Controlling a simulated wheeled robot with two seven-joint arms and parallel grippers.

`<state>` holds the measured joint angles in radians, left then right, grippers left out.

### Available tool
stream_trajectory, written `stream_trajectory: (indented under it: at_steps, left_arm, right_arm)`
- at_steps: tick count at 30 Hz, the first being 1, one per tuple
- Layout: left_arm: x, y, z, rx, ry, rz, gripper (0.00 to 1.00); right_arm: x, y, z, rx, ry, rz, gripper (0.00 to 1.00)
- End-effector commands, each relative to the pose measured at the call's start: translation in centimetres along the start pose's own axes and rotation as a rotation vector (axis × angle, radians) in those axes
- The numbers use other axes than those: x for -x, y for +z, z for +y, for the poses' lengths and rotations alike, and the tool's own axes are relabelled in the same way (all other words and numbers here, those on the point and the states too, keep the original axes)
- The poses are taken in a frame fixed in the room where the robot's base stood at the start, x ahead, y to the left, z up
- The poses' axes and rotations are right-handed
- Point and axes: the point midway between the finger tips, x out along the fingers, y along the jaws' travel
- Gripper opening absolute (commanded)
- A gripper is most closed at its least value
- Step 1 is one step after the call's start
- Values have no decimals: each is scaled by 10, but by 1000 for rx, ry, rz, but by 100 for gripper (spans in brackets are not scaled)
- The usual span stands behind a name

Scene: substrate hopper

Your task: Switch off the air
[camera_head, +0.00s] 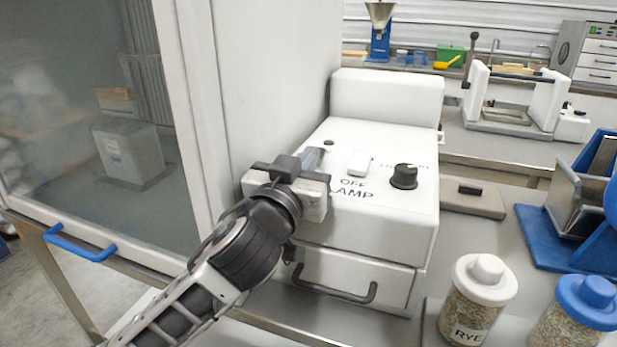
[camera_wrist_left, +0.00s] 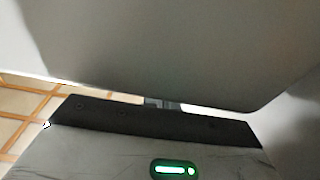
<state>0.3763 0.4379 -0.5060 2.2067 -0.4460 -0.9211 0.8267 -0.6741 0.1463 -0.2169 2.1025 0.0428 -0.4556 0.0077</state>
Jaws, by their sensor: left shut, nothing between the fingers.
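A white control box (camera_head: 385,255) has a sloping top panel with a white rocker switch (camera_head: 360,164), a black knob (camera_head: 404,176) and a small dark button or light (camera_head: 328,143). Lettering reading "OFF" and "LAMP" shows below the rocker. The knob's label is too small to read. No label reading "air" can be made out. My left gripper (camera_head: 313,158) is shut and empty over the left part of the panel, hiding what lies under it. Whether its tips touch the panel, I cannot tell. In the left wrist view a large grey surface fills the top. My right gripper is out of view.
A glass-fronted cabinet (camera_head: 205,120) with a blue handle (camera_head: 78,243) stands close on the left. A drawer handle (camera_head: 333,290) sticks out below the panel. Jars with a white lid (camera_head: 485,280) and a blue lid (camera_head: 587,300) stand at front right.

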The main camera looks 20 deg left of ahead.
Motion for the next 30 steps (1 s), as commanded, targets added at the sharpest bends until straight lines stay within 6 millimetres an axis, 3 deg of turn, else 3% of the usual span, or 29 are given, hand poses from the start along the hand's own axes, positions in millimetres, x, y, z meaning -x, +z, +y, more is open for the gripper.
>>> stream_trajectory:
  at_steps: [9, 17, 19, 27, 30]
  left_arm:
    - [-1, 3, 1, 2, 0, -19, 0]
    - [-7, -49, 5, 5, 7, -2, 0]
    - [13, -29, 5, 4, 10, -5, 0]
    - [72, -18, 4, 5, 8, -1, 0]
    - [81, -20, 4, 3, 8, -1, 0]
  right_arm:
    - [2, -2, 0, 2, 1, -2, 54]
    - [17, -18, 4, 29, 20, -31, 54]
    - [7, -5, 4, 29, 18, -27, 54]
    - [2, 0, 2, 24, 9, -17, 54]
    - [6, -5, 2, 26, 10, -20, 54]
